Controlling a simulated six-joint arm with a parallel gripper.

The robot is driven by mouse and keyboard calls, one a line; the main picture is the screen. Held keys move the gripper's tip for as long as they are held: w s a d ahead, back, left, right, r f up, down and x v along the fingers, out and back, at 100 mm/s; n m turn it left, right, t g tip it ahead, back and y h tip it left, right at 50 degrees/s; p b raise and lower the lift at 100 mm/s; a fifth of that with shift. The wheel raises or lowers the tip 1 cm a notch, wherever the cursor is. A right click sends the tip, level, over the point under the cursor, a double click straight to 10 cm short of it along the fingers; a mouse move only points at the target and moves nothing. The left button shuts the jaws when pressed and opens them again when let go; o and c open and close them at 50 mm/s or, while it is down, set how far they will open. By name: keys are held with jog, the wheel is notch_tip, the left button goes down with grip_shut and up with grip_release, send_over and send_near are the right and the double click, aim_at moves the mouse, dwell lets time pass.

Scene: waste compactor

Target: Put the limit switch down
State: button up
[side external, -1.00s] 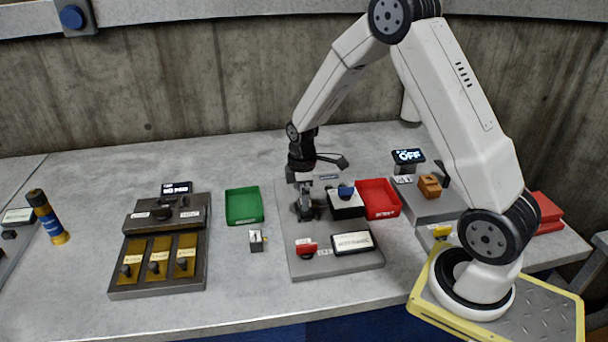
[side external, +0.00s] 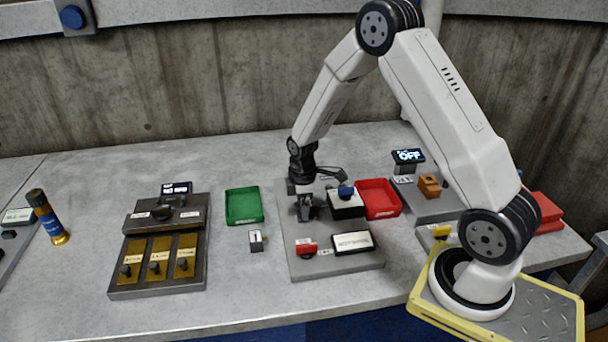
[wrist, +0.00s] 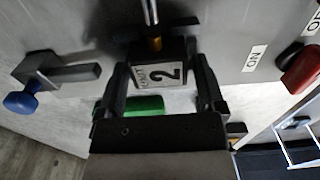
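In the side view my gripper (side external: 305,208) points down low over the grey plate (side external: 298,268), left of the black box with a blue knob. The block is hard to make out there, and I cannot tell whether it touches the plate. A metal rod (wrist: 151,12) with a brass-coloured end shows just beyond the block. A second small block (side external: 256,241), marked 1, stands on the table.
A green tray (side external: 244,222) lies left of the plate and a red tray (side external: 379,198) right of it. The black box (side external: 346,208), a red handle (side external: 306,248) and a white-labelled panel (side external: 353,241) surround my gripper.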

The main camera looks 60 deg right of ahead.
grip_shut()
jog(key=shift+r, duration=0.1)
jog(key=shift+r, duration=0.65)
jog(key=s+a+r, duration=0.3)
jog(key=s+r, duration=0.8)
jog(key=s, duration=0.2)
jog(key=shift+s+r, duration=0.25)
jog(key=shift+s, duration=0.05)
